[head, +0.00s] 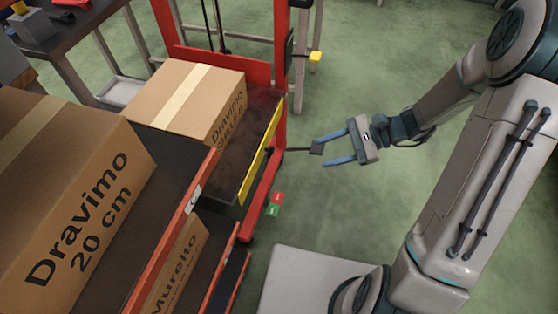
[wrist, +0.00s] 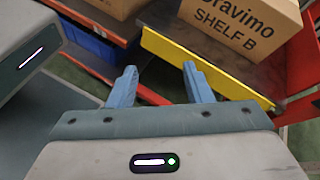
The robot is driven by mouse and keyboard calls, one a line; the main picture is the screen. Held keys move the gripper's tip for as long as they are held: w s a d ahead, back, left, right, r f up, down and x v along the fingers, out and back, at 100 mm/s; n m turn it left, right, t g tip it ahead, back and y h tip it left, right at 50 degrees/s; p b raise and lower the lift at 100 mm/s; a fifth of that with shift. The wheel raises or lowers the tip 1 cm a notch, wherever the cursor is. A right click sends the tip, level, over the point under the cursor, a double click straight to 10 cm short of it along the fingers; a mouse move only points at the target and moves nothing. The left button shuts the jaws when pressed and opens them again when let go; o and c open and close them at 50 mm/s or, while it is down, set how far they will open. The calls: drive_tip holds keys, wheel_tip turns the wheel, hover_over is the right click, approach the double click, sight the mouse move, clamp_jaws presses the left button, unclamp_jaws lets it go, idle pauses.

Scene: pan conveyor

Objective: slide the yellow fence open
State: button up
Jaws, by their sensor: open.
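The yellow fence (head: 262,150) runs along the open side of the red-framed carriage. In the wrist view the fence (wrist: 205,66) stands as a long upright plate in front of a carton. In the wrist view my gripper (wrist: 160,77) is spread and points at the fence.
A carton marked Dravimo (head: 200,100) sits on the carriage behind the fence. A larger Dravimo carton (head: 75,190) stands on the shelf at left. Red and green buttons (head: 275,203) are below the fence. Green floor (head: 375,65) is clear behind my arm.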

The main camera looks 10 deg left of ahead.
sight(273, 151)
drive_tip(key=w+a+f+m+t+y+b, duration=0.1)
drive_tip(key=w+f+m+t+y+b, duration=0.25)
drive_tip(key=f, duration=0.55)
drive_tip(key=w+a+f+m+t+y+b, duration=0.15)
drive_tip(key=w+f+m+b, duration=0.3)
drive_tip(key=f, duration=0.45)
drive_tip(key=a+b, duration=0.4)
drive_tip(key=a, duration=0.8)
drive_tip(key=shift+w+a+y, duration=0.3)
drive_tip(key=shift+a+y, duration=0.05)
drive_tip(key=shift+y, duration=0.05)
drive_tip(key=shift+r, duration=0.1)
drive_tip(key=shift+r, duration=0.1)
clamp_jaws()
